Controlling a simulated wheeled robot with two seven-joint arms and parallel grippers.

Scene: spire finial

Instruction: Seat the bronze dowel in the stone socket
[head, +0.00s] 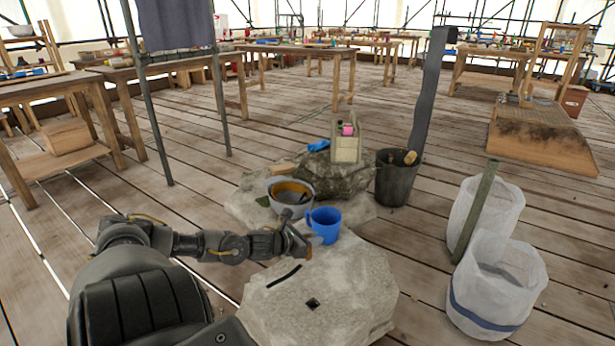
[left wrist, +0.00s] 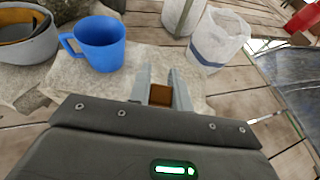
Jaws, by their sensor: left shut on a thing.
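My left gripper (head: 304,236) comes in from the left over the near stone block and is shut on the bronze dowel. In the left wrist view the dowel (left wrist: 160,95) shows as a short brown-orange piece between the two fingers of the gripper (left wrist: 161,88); its lower part is hidden. In the head view the gripper mostly covers it. The stone socket (head: 313,303) is a small dark square hole in the top of the pale stone block (head: 355,285). The gripper is apart from the hole, farther back. My right gripper is not in view.
A blue mug (head: 325,225) stands close by the gripper, with a grey bowl (head: 291,193) behind it. A dark slot (head: 284,276) marks the stone. A black bucket (head: 397,180) stands behind; white sacks (head: 497,290) stand at right. The stone's top around the hole is clear.

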